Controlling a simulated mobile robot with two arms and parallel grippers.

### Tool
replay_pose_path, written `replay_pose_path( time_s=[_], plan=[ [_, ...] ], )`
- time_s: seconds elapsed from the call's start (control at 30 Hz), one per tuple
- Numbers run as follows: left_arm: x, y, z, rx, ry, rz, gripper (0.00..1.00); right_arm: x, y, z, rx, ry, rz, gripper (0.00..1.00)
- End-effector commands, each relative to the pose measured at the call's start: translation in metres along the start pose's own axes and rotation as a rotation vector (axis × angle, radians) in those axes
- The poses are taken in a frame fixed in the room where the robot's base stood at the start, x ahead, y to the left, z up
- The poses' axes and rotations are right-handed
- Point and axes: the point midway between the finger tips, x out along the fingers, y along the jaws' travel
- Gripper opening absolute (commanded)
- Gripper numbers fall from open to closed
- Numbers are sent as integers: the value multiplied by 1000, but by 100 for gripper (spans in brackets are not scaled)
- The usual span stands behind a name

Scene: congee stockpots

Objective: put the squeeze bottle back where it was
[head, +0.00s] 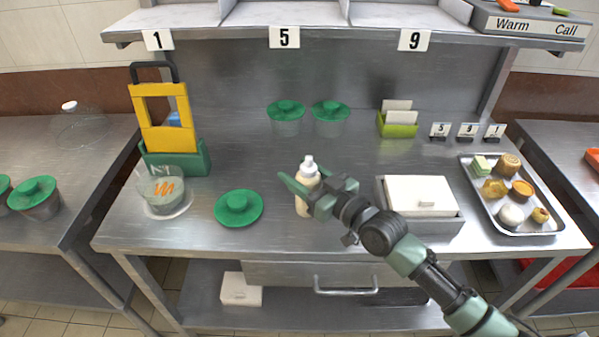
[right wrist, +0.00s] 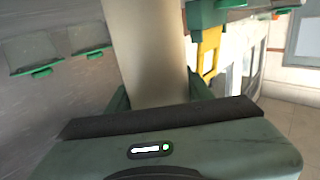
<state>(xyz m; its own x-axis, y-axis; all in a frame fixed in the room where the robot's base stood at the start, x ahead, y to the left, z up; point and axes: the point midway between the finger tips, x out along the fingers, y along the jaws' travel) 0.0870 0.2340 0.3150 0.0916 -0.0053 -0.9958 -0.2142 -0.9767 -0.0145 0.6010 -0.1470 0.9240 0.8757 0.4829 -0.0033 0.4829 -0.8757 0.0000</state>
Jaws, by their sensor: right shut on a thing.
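The squeeze bottle (head: 306,179) is cream-coloured with a white cap and nozzle. It is upright at the middle front of the steel table in the head view. My right gripper (head: 312,186) is shut on it around its body. In the right wrist view the bottle's pale body (right wrist: 147,50) fills the space between the fingers, and its ends are out of frame. I cannot tell whether its base touches the table. My left gripper is in neither view.
Left of the bottle are a green lid (head: 238,208) and a clear bowl (head: 163,191). Right of it is a white-lidded box (head: 420,196), then a food tray (head: 543,222). Two green-lidded pots (head: 286,118) stand behind. The table between bottle and pots is clear.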

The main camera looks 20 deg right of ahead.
Motion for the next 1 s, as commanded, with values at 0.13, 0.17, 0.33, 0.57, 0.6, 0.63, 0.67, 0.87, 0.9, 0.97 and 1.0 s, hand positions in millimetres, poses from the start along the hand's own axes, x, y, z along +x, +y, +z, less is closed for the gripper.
replay_pose_path(
  time_s=[0.13,0.17,0.33,0.57,0.6,0.63,0.67,0.87,0.9,0.97,1.0],
  plan=[
    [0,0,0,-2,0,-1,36,0,0,1,0,-1,0,73],
    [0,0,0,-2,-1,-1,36,0,0,1,0,-1,0,73],
    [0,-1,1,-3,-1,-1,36,0,0,0,0,-1,0,73],
    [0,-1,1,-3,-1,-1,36,-12,0,-1,-1,-3,0,73],
    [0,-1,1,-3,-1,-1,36,-18,0,0,-1,-4,1,73],
    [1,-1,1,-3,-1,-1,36,-24,0,0,-1,-4,0,73],
    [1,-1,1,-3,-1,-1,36,-31,0,0,-1,-5,-1,73],
    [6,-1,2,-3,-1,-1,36,-76,0,1,-2,-8,-1,73],
    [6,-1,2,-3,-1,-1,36,-84,0,1,-1,-6,0,73],
    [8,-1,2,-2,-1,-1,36,-95,-1,0,-1,-6,-3,73],
    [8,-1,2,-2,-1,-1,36,-101,0,0,-1,-6,-1,73]
  ],
)
